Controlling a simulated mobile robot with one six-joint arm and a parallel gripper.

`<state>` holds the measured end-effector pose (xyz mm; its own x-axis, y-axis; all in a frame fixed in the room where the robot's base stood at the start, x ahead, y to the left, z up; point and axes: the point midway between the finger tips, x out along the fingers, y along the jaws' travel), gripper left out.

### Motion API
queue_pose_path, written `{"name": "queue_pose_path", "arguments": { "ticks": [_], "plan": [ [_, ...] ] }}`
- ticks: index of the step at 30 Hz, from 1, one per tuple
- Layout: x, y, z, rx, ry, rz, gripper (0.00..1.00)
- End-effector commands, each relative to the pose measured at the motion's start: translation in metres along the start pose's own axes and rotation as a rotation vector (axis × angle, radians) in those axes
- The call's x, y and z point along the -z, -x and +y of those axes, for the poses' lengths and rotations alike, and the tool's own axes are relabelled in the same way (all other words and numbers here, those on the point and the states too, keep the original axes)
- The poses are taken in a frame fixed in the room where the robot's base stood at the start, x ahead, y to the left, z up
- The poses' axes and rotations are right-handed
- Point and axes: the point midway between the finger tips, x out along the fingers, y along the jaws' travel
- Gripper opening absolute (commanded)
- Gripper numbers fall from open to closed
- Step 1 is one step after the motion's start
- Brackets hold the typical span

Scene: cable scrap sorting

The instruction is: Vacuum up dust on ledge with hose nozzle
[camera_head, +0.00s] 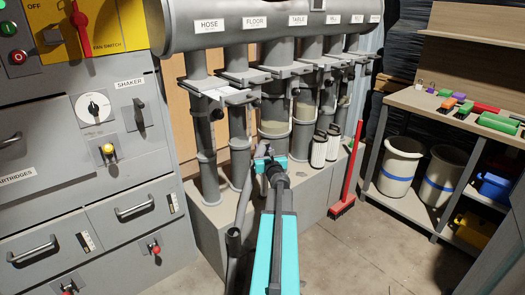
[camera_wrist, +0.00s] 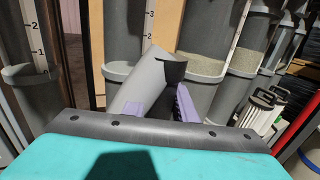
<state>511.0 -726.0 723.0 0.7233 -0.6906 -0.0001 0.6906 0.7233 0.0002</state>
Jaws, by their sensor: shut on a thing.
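My gripper (camera_head: 264,152) is at the centre of the head view, in front of the row of grey pipes and above the grey ledge (camera_head: 318,190) they stand on. In the wrist view its purple fingertips (camera_wrist: 158,106) are shut on the grey hose nozzle (camera_wrist: 144,82), which is tilted. A grey hose (camera_head: 243,200) hangs down from the gripper in the head view. The nozzle's mouth is not clearly visible. I cannot make out dust on the ledge; my arm hides part of it.
Labelled pipes (camera_head: 238,125) rise behind the gripper. Two pleated filters (camera_head: 319,150) stand on the ledge. A red-handled broom (camera_head: 350,172) stands right of it. A grey control cabinet (camera_head: 90,170) is at left. A workbench (camera_head: 452,110) with bins below is at right. Open floor lies between.

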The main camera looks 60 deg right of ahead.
Motion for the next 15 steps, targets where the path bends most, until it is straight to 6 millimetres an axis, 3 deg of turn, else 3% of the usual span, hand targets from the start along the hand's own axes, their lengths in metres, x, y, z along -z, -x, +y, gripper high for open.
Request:
{"name": "queue_pose_path", "arguments": {
  "ticks": [15],
  "plan": [
    [0.021,-0.029,-0.001,-0.002,0.000,-0.001,0.00]
  ]
}}
